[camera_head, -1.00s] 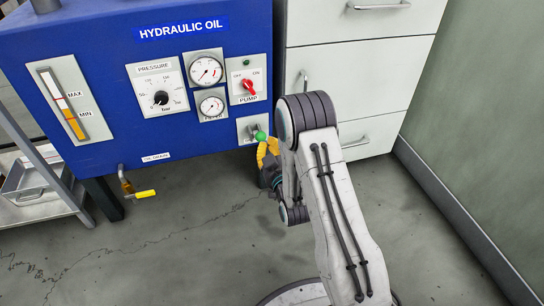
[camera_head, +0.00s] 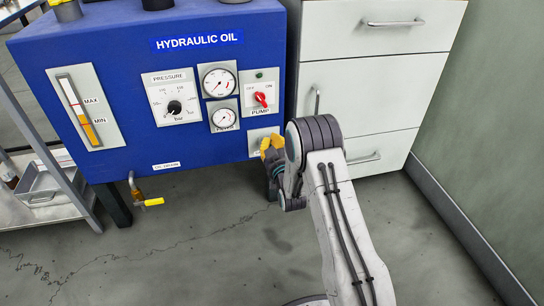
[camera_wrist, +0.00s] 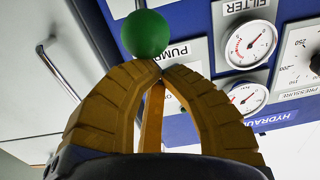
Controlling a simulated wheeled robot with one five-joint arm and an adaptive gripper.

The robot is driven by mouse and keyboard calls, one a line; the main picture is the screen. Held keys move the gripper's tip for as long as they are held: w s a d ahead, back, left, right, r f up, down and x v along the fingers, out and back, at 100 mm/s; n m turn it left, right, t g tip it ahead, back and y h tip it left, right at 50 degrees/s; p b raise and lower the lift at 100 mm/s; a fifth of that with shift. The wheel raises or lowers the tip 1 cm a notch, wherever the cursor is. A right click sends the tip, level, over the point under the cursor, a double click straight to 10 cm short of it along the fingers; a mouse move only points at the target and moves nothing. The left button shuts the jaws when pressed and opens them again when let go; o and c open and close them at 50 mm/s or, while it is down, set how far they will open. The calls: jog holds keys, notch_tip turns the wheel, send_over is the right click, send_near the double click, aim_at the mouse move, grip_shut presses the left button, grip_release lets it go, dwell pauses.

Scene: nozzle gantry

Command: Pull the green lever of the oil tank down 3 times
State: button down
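The lever's round green knob (camera_wrist: 145,34) shows in the wrist view, just past my fingertips and a little left of them. I cannot tell whether the tips touch the knob. In the head view my gripper (camera_head: 271,147) is in front of the lever's plate at the lower right of the blue oil tank (camera_head: 120,70) and hides the knob and lever there.
A red pump switch (camera_head: 261,99) and gauges (camera_head: 220,82) sit above the lever plate. A white drawer cabinet (camera_head: 370,90) stands close on the right. A drain valve with a yellow handle (camera_head: 154,202) hangs below the tank. The floor in front is clear.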

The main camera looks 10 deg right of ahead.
jog(key=shift+s+a+f, duration=0.1)
jog(key=shift+s+f, duration=0.05)
jog(key=shift+f, duration=2.7)
jog(key=s+f+p, duration=0.2)
jog(key=s+f, duration=0.2)
jog(key=s, duration=0.6)
jog(key=shift+s, duration=0.15)
dwell(0.4)
